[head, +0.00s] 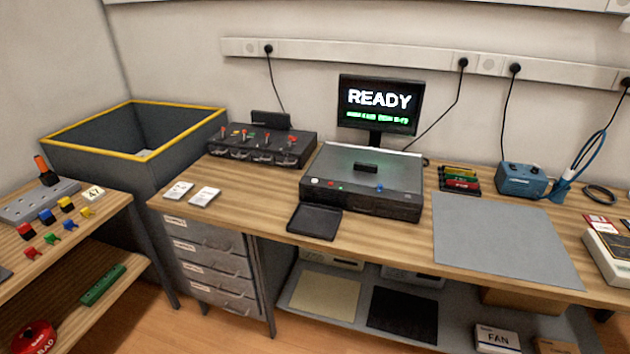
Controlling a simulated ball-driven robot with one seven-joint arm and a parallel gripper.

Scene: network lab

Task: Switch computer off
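The computer (361,174) is a dark flat case on the wooden bench, with a grey lid that lies closed and a small black handle on top. Its front bears a white spot (315,182), a small red spot (331,184) and a blue knob or button (379,188). Which of these is the power switch I cannot tell. Behind it the monitor (378,104) is lit and reads READY, with a smaller green line below that is too small to read surely. My gripper is not in view.
A switch box with red levers (262,146) stands left of the computer, a black tray (314,222) in front. A grey mat (505,238) lies bare at right. A blue soldering station (524,181) stands behind it. A yellow-rimmed bin (85,151) and side shelf (90,226) are at left.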

